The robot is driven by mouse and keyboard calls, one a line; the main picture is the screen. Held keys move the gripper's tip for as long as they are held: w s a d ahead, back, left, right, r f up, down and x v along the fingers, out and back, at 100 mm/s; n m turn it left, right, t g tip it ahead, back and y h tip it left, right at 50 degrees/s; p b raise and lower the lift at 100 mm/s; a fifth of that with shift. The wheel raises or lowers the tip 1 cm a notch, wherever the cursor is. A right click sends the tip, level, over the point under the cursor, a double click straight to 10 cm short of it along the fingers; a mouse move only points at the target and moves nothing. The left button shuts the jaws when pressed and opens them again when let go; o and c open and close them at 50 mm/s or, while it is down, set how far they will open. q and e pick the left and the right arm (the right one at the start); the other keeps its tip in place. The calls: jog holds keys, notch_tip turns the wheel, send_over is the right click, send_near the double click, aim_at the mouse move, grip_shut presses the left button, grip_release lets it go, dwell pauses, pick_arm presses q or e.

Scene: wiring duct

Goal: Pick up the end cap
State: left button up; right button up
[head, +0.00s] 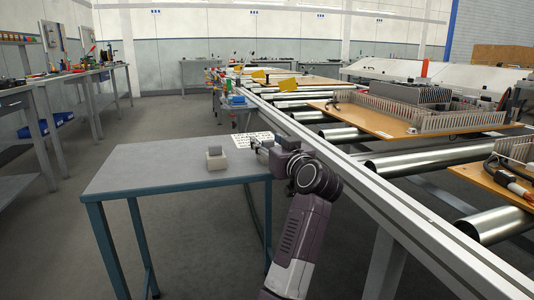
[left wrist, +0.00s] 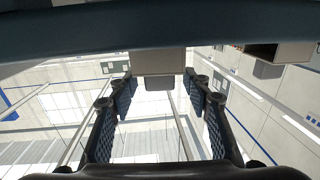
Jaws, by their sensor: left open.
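A small grey piece that looks like the end cap (head: 214,151) sits on top of a beige block (head: 217,163) on the grey table. In the left wrist view, which looks upside down, the block (left wrist: 158,62) and the grey piece (left wrist: 159,83) appear ahead, between the open fingers and near the picture's middle. My left gripper (head: 256,145) is at the table's right side, to the right of the block and apart from it. Its fingers also show in the left wrist view (left wrist: 160,110), open and empty. My right gripper is in neither view.
The grey table (head: 150,175) is mostly bare. A white sheet with dark marks (head: 248,139) lies near its far right corner. A roller conveyor (head: 345,165) with wooden boards (head: 385,120) runs along the right. A workbench (head: 40,90) stands at left.

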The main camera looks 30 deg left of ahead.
pick_arm(q)
jog(key=shift+c, duration=0.4)
jog(key=c, duration=0.9)
jog(key=shift+c, duration=0.2)
jog(key=shift+r, duration=0.1)
